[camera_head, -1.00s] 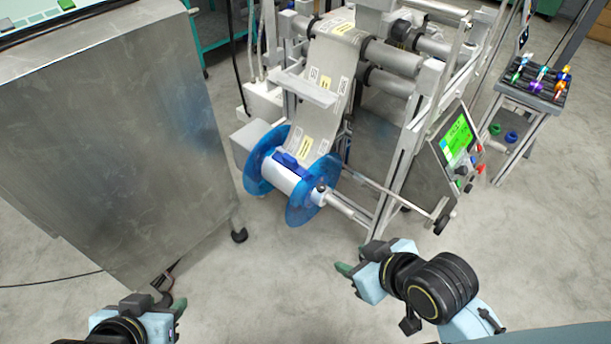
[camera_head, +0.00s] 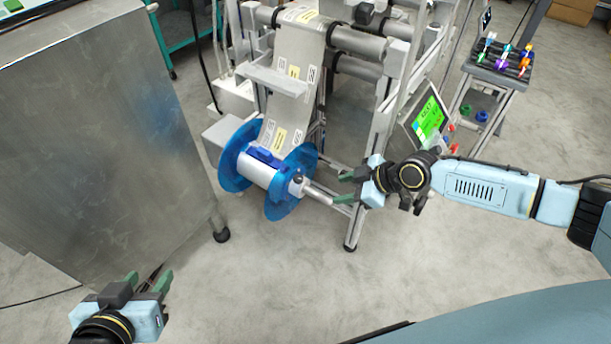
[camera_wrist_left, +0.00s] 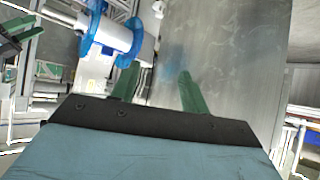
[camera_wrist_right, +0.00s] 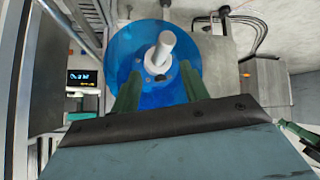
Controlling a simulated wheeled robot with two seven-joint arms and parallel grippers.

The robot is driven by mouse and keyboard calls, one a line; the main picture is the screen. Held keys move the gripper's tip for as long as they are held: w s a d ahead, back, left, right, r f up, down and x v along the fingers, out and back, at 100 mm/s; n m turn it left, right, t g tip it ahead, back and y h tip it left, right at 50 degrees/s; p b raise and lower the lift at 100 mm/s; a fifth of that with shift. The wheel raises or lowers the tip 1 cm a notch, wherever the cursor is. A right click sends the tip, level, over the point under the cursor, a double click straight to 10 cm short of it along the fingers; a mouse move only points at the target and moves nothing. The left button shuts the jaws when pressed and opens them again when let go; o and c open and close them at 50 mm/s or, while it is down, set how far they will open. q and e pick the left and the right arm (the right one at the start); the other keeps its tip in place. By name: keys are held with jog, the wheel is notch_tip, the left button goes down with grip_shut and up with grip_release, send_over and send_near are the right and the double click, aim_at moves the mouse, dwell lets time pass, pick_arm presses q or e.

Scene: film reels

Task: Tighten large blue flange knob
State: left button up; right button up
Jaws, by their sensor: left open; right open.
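The blue flanged reel (camera_head: 285,202) sits on its shaft at the front of the machine; its near flange (camera_wrist_right: 140,45) faces my right wrist camera, with the white shaft (camera_wrist_right: 161,48) sticking out. A small dark knob (camera_head: 297,178) shows at the hub in the head view. Small dark spots sit around the hub in the right wrist view; I cannot tell which is the knob. My right gripper (camera_head: 346,187) is open and empty, just right of the reel near the shaft end, fingers toward the flange. My left gripper (camera_head: 147,281) is open and empty, low at the left.
A large metal cabinet (camera_head: 100,140) stands left of the reel. A green-lit screen (camera_head: 428,118) is mounted on the machine just above my right gripper. A stand with colored items (camera_head: 505,62) is at the upper right. The floor (camera_head: 270,285) in front is clear.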

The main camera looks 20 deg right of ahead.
aim_at(300, 178)
jog(key=w+a, duration=0.2)
jog(key=w+a+b, duration=0.1)
jog(key=w+a, duration=0.1)
jog(key=a, duration=0.1)
jog(key=shift+w+a, duration=0.2)
jog(key=shift+w, duration=0.2)
jog(key=shift+w+a+f+b, duration=0.2)
jog(key=shift+w+a+b, duration=0.25)
jog(key=shift+w+a, duration=0.15)
jog(key=shift+w+a+f+b, duration=0.15)
jog(key=shift+w+a+b, duration=0.25)
jog(key=shift+w+a, duration=0.15)
pick_arm(q)
jog(key=w+d+r+t+h, duration=0.1)
jog(key=w+r+t, duration=0.1)
jog(key=r+t, duration=0.2)
jog(key=w+d+r+t+h, duration=0.1)
jog(key=w+d+r+t, duration=0.1)
jog(key=r+t, duration=0.2)
jog(key=shift+d+r+m+h, duration=0.15)
jog(key=shift+r+m+h, duration=0.2)
jog(key=shift+r, duration=1.2)
pick_arm(e)
jog(key=shift+a, duration=0.1)
